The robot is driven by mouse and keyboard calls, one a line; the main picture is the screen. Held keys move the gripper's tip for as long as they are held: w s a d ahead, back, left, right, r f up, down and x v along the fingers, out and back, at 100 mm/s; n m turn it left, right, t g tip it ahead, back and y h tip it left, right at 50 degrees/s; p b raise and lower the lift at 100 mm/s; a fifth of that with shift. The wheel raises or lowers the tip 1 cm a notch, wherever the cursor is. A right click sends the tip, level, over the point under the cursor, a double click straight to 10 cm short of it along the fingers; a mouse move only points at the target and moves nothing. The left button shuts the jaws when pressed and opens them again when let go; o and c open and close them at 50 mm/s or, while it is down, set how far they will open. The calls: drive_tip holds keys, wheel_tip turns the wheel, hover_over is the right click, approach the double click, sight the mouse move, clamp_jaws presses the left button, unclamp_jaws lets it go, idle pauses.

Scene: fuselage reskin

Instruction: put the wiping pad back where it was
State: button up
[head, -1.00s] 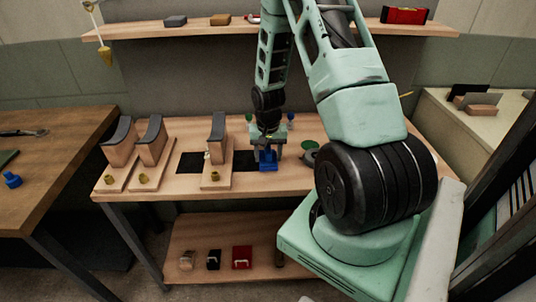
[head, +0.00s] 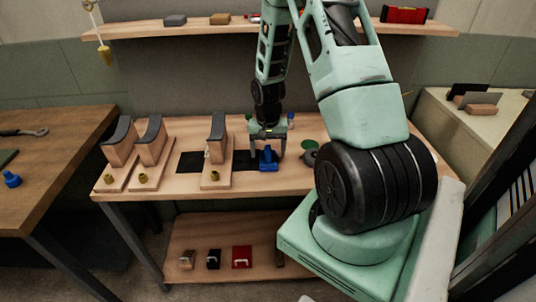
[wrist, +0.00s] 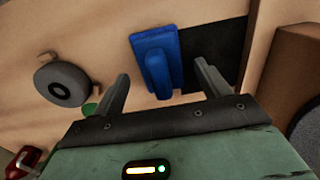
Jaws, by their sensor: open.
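The blue wiping pad (head: 267,158) with its raised grip lies on the wooden bench, at the right end of a black patch (head: 243,163). In the wrist view the pad (wrist: 150,58) lies along the edge of the black patch (wrist: 216,50), and I cannot tell how far it overlaps it. My gripper (head: 267,146) is over the pad, pointing down. Its two fingers are apart in the wrist view (wrist: 162,70), with the pad beyond and between them, and nothing is held.
A wooden stand with a curved dark top (head: 217,150) is close on the left; two similar stands are farther left. A grey roll (wrist: 62,84) lies on the other side, beside a green disc (head: 311,145). Another black patch (head: 189,163) is bare. A shelf (head: 230,32) runs behind.

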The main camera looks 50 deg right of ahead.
sight(268, 149)
wheel_tip(268, 149, up, 10)
drive_tip(key=a+r+n, duration=0.3)
drive_tip(key=a+n, duration=0.1)
drive_tip(key=a, duration=0.8)
drive_tip(key=a+r+n, duration=0.3)
drive_tip(key=a+n, duration=0.1)
drive_tip(key=a, duration=0.9)
drive_tip(key=s+a+r+n, duration=0.2)
drive_tip(key=s+a+n, duration=0.2)
drive_tip(key=s+a, duration=0.3)
drive_tip(key=s+a+r+n, duration=0.2)
drive_tip(key=s+a+n, duration=0.3)
drive_tip(key=s+a, duration=0.3)
drive_tip(key=shift+s+a+n+y, duration=0.3)
drive_tip(key=shift+s, duration=0.8)
